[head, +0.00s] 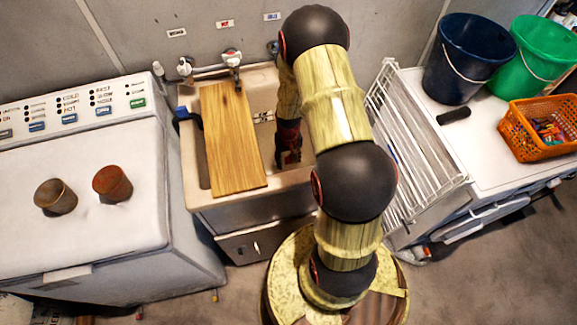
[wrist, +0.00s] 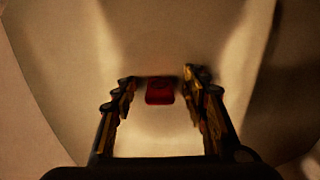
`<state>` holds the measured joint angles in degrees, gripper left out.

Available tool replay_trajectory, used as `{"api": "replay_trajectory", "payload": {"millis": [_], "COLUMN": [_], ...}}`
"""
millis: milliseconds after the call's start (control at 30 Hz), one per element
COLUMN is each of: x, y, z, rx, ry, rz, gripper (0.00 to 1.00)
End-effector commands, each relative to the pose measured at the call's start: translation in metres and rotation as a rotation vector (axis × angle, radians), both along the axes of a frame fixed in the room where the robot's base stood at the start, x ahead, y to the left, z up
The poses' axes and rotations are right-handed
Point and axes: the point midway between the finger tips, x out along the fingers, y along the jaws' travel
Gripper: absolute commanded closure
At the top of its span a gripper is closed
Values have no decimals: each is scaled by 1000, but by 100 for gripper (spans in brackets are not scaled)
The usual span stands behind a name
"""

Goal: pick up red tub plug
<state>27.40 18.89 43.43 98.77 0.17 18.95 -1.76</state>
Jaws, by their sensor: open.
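The red tub plug (wrist: 160,93) shows in the wrist view as a small dark-red block, on the pale inner surface of the sink. My gripper (wrist: 160,80) is open, with one finger on each side of the plug and a gap between each finger and it. The plug lies near the level of the fingertips in the picture; I cannot tell the exact depth. In the head view, my gripper (head: 289,158) is down inside the sink (head: 214,199), partly hidden by my arm. I cannot make out the plug there.
A wooden board (head: 232,140) lies across the left of the sink, close to my gripper. A white wire rack (head: 408,160) stands right of the sink. A washing machine (head: 90,235) with two pots is on the left. Buckets and an orange basket (head: 541,128) stand at right.

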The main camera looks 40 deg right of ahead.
Motion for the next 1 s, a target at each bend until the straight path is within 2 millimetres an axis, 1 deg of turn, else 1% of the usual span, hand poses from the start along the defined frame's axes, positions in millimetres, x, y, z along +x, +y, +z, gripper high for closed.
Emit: {"api": "replay_trajectory", "payload": {"millis": [33,233,1000], "x": [0,1,0], "y": [0,0,0], "z": [-4,-3,-3], "rx": [0,0,0], "ry": [-1,-1,-1], "rz": [0,0,1], "gripper": [56,56,100]}}
